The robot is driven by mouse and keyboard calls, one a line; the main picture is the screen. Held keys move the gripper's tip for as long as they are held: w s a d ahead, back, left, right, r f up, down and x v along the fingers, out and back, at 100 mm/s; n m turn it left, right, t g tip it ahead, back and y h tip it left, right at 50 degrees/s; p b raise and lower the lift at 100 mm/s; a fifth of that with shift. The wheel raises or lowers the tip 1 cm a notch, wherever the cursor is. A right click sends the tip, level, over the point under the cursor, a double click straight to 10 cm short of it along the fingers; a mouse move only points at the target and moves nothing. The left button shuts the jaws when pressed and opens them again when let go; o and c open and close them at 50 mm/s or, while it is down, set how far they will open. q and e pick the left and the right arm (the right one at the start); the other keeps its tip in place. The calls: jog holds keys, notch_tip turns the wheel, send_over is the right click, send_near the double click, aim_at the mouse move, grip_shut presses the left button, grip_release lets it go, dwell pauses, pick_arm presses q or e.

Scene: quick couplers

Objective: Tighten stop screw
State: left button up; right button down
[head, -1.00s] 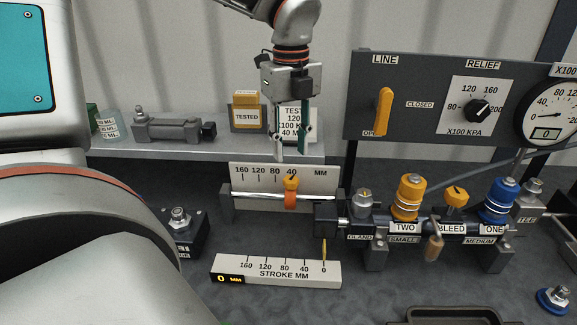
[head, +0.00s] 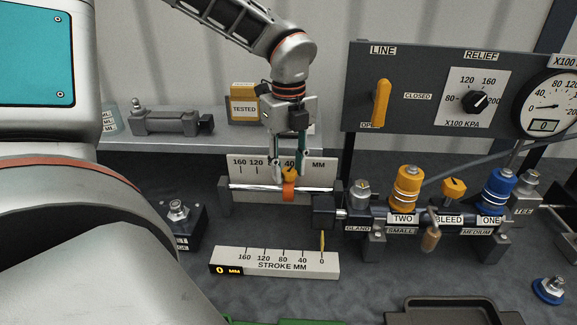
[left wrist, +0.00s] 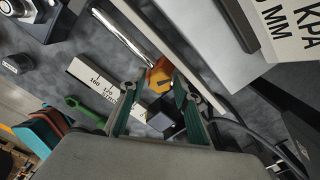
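The stop screw is an orange knob (head: 289,174) on an orange collar (head: 289,191), which sits on the silver rod in front of the 160-to-40 MM scale (head: 246,168). My left gripper (head: 288,176) points down over it, with one finger on each side of the knob. In the left wrist view the orange knob (left wrist: 160,76) shows just beyond and between the parted fingertips (left wrist: 159,92). The fingers are open; a gap seems to remain, though contact is hard to judge. My right gripper is not in view.
The coupler block with orange and blue couplers (head: 408,186) stands right of the rod. The stroke scale (head: 275,263) reads 0 MM in front. The line panel (head: 425,95) rises behind right. A green wrench (left wrist: 85,111) shows in the left wrist view.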

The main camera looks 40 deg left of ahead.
aim_at(289, 171)
pick_arm(q)
jog(key=c, duration=0.8)
jog(key=shift+f+m+b, duration=0.15)
jog(key=shift+m+b, duration=0.25)
jog(key=shift+b, duration=0.1)
jog(key=shift+c, duration=0.2)
jog(key=shift+m, duration=0.4)
jog(key=o, duration=0.8)
jog(key=shift+o, duration=0.2)
jog(key=shift+r, duration=0.25)
notch_tip(289, 171, up, 12)
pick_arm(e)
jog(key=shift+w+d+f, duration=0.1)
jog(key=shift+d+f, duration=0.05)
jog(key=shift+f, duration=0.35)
